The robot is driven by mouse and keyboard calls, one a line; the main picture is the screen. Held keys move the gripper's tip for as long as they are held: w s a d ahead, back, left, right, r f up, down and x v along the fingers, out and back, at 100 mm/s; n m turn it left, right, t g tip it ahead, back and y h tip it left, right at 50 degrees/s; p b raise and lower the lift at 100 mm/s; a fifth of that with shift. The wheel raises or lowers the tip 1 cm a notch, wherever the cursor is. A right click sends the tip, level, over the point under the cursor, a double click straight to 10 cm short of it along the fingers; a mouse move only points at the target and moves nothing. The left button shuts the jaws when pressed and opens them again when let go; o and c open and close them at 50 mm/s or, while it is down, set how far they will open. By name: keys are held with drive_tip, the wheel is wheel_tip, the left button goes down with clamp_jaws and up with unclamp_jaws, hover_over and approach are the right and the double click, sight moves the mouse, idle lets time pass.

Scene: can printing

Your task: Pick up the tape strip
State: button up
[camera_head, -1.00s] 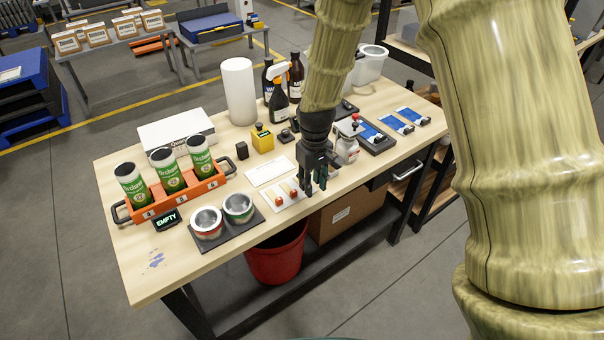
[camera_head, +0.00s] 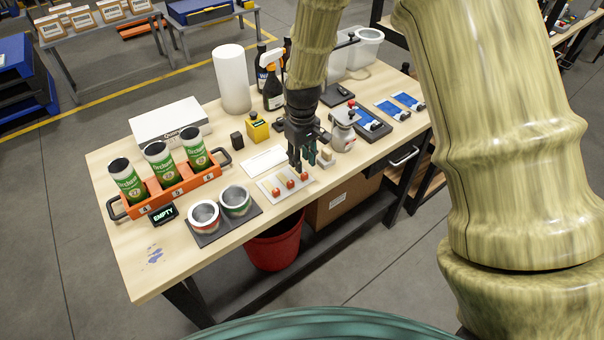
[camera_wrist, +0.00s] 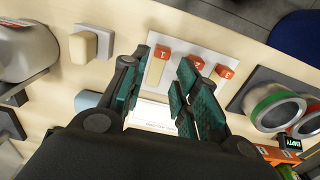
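A white plate (camera_head: 270,187) on the workbench carries pale tape strips with red numbered end tabs. In the head view the tabs are the left one (camera_head: 276,192), middle one (camera_head: 290,184) and right one (camera_head: 304,176). The wrist view reads them as tab 1 (camera_wrist: 163,52), tab 2 (camera_wrist: 196,63) and tab 3 (camera_wrist: 226,72). My gripper (camera_head: 301,164) points down close to the plate's back right part. In the wrist view its teal fingers (camera_wrist: 163,74) are apart, with the strip of tab 1 showing between them. Nothing is held; contact with the plate cannot be told.
A white card (camera_head: 263,161) lies behind the plate. Two open cans on a dark mat (camera_head: 238,221) stand to the left. An orange rack (camera_head: 180,194) holds green cans.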

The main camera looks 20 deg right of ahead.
sight(304, 173)
drive_tip(key=shift+s+d+f+p, duration=0.1)
drive_tip(key=shift+s+f+p, duration=0.1)
drive_tip(key=shift+f+p, duration=0.4)
drive_tip(key=shift+s+d+f+p, duration=0.1)
drive_tip(key=shift+s+f+p, duration=0.1)
drive_tip(key=shift+f+p, duration=0.4)
drive_tip(key=shift+f, duration=1.4)
drive_tip(key=c, duration=0.5)
